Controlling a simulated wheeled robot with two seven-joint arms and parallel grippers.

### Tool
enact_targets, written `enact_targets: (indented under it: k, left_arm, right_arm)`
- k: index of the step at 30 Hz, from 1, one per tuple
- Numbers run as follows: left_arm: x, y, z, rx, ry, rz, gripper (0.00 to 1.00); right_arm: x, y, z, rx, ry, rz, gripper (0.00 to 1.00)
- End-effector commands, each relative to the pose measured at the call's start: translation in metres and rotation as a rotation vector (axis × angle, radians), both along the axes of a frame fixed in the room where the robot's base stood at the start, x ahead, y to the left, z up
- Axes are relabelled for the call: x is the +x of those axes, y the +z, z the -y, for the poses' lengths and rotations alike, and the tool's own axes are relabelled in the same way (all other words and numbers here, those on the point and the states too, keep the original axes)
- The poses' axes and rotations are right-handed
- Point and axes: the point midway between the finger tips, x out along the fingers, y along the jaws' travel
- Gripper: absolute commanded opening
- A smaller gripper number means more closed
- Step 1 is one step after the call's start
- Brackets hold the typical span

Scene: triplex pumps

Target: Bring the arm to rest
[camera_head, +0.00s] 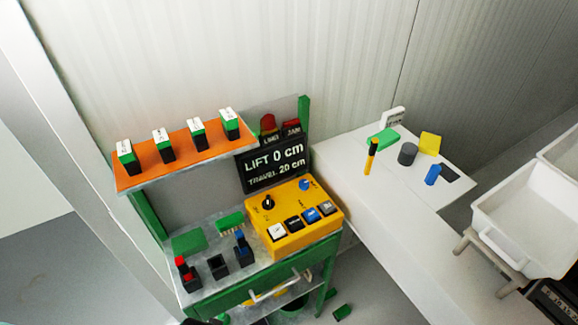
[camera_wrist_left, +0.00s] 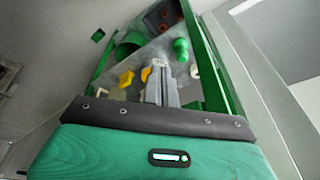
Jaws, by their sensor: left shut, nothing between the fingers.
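My left gripper (camera_wrist_left: 157,66) shows in the left wrist view, with grey fingers closed together and nothing between them. Its teal housing fills the bottom of that view. The fingers point toward a grey surface framed by green bars (camera_wrist_left: 205,65), with yellow pieces (camera_wrist_left: 126,78) and a green cylinder (camera_wrist_left: 180,48) near them. I cannot tell whether the fingers touch anything. Neither gripper shows in the head view. My right gripper is not in view.
A green cart (camera_head: 235,302) carries a yellow control box (camera_head: 295,238). Above it is an orange shelf (camera_head: 180,157) with several green-and-black blocks. A white table (camera_head: 345,150) holds small parts. A white bin (camera_head: 525,215) stands right. A green piece (camera_head: 342,312) lies on the floor.

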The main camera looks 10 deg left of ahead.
Motion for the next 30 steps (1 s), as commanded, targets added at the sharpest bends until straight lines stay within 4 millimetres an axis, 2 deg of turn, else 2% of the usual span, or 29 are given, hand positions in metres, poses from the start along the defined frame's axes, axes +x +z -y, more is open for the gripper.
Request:
enact_targets:
  k: [1,8,12,18,24,27,30]
  left_arm:
    - [-0.004,-0.024,0.0,0.002,-0.001,-0.013,0.0]
    - [-0.034,-0.125,-0.005,0.006,-0.009,-0.05,0.0]
    - [-0.065,-0.181,-0.009,0.009,-0.014,-0.073,0.0]
    - [-0.121,-0.247,-0.019,0.014,-0.021,-0.107,0.0]
    - [-0.18,-0.289,-0.03,0.018,-0.028,-0.135,0.0]
    - [-0.201,-0.3,-0.034,0.02,-0.031,-0.143,0.0]
    - [-0.213,-0.305,-0.037,0.021,-0.033,-0.145,0.0]
  right_arm:
    - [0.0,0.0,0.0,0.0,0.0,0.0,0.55]
    - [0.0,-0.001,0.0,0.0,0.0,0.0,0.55]
    - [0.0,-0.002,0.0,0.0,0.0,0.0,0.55]
    - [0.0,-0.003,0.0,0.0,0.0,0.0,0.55]
    - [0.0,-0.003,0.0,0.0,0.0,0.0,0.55]
    - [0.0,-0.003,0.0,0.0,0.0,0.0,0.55]
    - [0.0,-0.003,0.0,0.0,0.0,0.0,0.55]
